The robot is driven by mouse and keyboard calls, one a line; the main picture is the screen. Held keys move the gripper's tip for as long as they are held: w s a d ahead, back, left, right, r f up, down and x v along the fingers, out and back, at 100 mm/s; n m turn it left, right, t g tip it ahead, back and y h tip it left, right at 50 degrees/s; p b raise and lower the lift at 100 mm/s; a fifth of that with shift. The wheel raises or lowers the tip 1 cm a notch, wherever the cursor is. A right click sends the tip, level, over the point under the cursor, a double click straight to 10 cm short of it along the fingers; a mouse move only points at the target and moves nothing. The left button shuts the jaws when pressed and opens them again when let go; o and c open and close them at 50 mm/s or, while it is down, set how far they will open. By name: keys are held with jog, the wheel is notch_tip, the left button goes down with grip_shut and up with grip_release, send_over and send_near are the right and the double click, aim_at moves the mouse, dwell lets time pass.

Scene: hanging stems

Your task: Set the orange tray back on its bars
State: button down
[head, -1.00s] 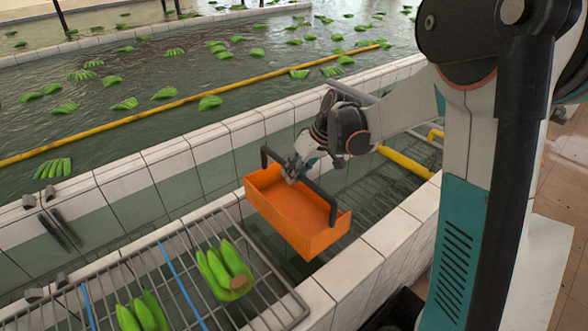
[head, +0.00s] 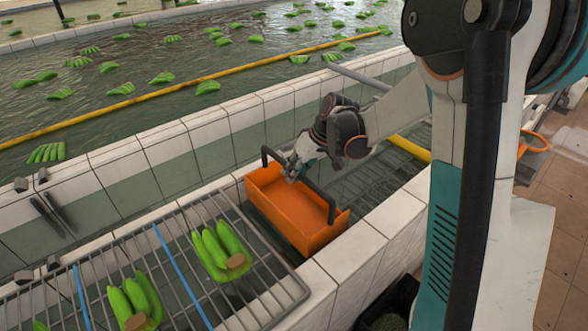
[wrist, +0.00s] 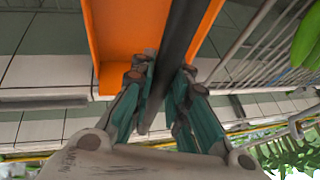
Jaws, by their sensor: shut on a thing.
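The orange tray (head: 290,208) has a dark bar handle (head: 310,187) over it and hangs from my gripper (head: 291,170). In the wrist view my gripper (wrist: 160,85) is shut on the dark handle (wrist: 177,50), with a teal finger on each side. An orange wall of the tray (wrist: 128,30) shows beyond. In the head view the tray is above the narrow tiled trough, right of the rack with bananas. The bars (head: 350,190) in the trough show beyond the tray on its right. Whether the tray touches anything below is hidden.
A metal rack (head: 262,283) with green banana clusters (head: 221,250) lies close left of the tray. Tiled walls (head: 345,255) border the trough on both sides. A yellow pipe (head: 408,148) is beyond my wrist. Floating bananas fill the pool behind.

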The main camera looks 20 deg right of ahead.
jog(key=shift+f+b, duration=3.3)
jog(key=shift+f, duration=2.15)
jog(key=c, duration=1.5)
grip_release()
jog(key=shift+o, duration=0.2)
jog(key=v, duration=1.2)
jog(key=s+a+r+m+t+h+b, duration=0.1)
jog(key=s+a+r+t+h, duration=0.3)
jog(key=s+r, duration=0.6)
jog(key=s+f+m, duration=0.2)
jog(key=s+f, duration=0.1)
jog(key=s, duration=1.1)
jog(key=shift+s+a+f+m, duration=0.2)
jog(key=shift+f+m, duration=0.15)
jog(key=shift+m, duration=0.05)
